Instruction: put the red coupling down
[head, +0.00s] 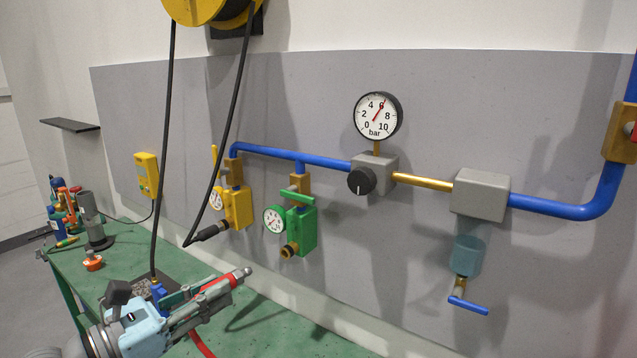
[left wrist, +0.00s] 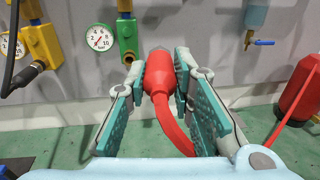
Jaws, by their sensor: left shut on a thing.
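The red coupling (head: 220,285) is held between the fingers of my left gripper (head: 227,287), above the green bench (head: 125,258). It points up and right in the head view, with a pale metal tip at its far end. In the left wrist view the red coupling (left wrist: 159,70) sits between the two teal finger pads, and its red hose (left wrist: 172,125) curves down toward the camera. The coupling is apart from the green regulator (head: 302,232) on the panel. My right gripper is in neither view.
A yellow regulator (head: 238,208) has a black hose end at its outlet. Blue pipe (head: 270,153) and a pressure gauge (head: 378,115) are on the grey panel. Bottles and a grey cylinder (head: 90,215) stand at the bench's far left. A red body (left wrist: 300,88) stands right in the wrist view.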

